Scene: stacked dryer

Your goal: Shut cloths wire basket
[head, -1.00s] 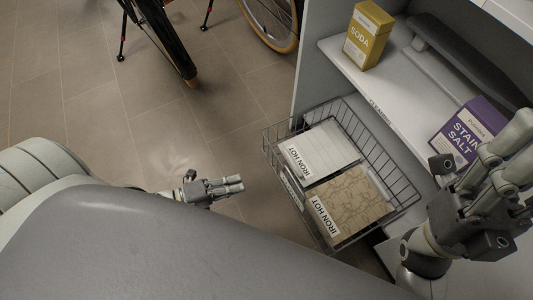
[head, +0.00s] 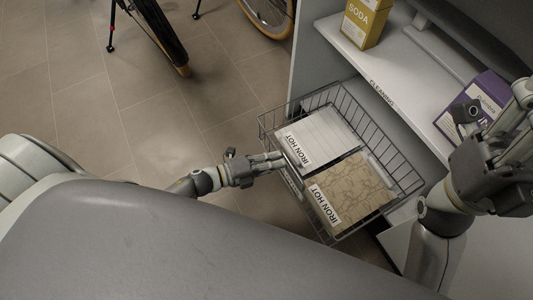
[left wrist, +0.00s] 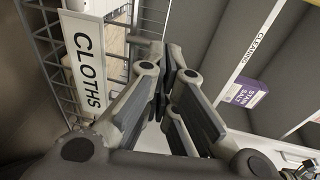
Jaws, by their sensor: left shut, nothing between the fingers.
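The cloths wire basket (head: 390,165) is pulled out from under the lower shelf. Two packs lie in it, a white one (head: 325,135) and a tan patterned one (head: 352,188), both labelled IRON HOT. My left gripper (head: 282,160) is shut and empty at the basket's front, left side in the head view; I cannot tell whether it touches. The left wrist view shows the basket wires (left wrist: 38,35) and the CLOTHS label (left wrist: 88,62) just left of the gripper's fingers (left wrist: 178,60). My right gripper (head: 520,110) is in front of the shelf at the right; its fingertips are unclear.
The shelf (head: 395,85) above the basket is marked CLEANING. It holds a yellow SODA box (head: 364,22) and a purple box (head: 485,100), labelled STAIN SALT in the wrist view. Bicycle wheels (head: 165,35) stand at the back. The tiled floor (head: 120,110) between is clear.

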